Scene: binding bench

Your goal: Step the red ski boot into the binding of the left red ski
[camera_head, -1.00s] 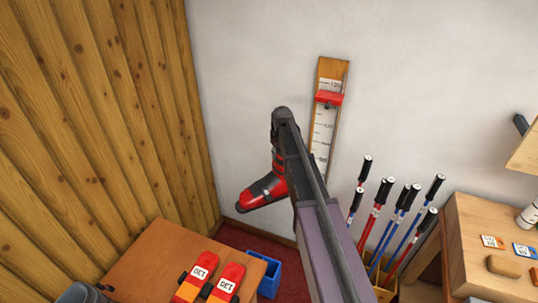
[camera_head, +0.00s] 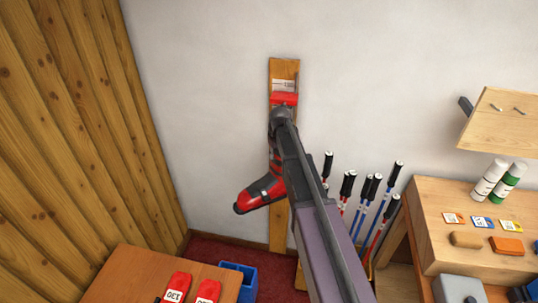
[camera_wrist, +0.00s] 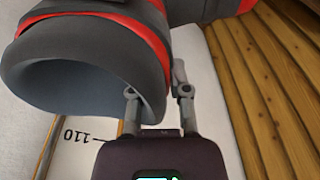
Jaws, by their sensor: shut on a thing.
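The red ski boot (camera_head: 262,192) hangs in the air in the head view, its toe pointing to the lower left. Its upper part is largely hidden behind my arm. In the wrist view the boot's dark grey cuff (camera_wrist: 40,85) with red trim fills the upper left. My gripper (camera_wrist: 158,105) is shut on the cuff's rim, one finger inside the opening and one outside. Two red skis, the left one (camera_head: 174,288) and the right one (camera_head: 207,292), lie on the brown bench (camera_head: 130,268) at the lower left. Their bindings are not clearly visible.
A blue bin (camera_head: 247,280) stands right of the bench. A wooden measuring board (camera_head: 279,235) is on the wall behind the boot. Several ski poles (camera_head: 368,205) stand right of my arm. A wooden worktable (camera_head: 440,230) with bottles and blocks is at the right.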

